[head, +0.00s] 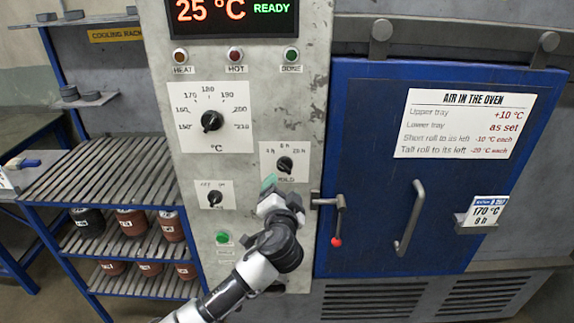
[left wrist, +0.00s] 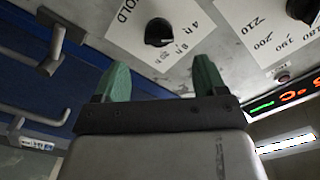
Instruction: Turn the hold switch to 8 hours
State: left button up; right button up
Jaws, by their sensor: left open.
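The hold switch (head: 285,164) is a black knob on a white plate marked 4 h, 8 h and 20 h, on the grey control panel. I cannot tell for certain which mark its pointer is at. In the left wrist view the hold switch (left wrist: 158,32) shows upside down, ahead of the fingertips. My left gripper (head: 268,183) is just below and left of the switch, its green fingers hiding part of the plate's lower edge. In the left wrist view my left gripper (left wrist: 161,76) is open, with nothing between its fingers and a gap to the knob. My right gripper is not in view.
The temperature dial (head: 211,121) and a smaller switch (head: 214,198) sit left on the panel. A red-tipped latch lever (head: 338,215) is close on the right, beside the blue oven door (head: 360,130). A card (head: 484,212) reads 170 °C, 8 h. A slatted rack (head: 100,170) stands left.

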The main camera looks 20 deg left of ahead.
aim_at(284, 171)
pick_arm(q)
jog(key=p+x, duration=0.2)
jog(key=x, duration=0.5)
jog(key=shift+w+d, duration=0.1)
jog(key=shift+w, duration=0.1)
jog(key=shift+x, duration=0.85)
jog(key=shift+f, duration=0.1)
jog(key=shift+s, duration=0.1)
jog(key=c, duration=0.9)
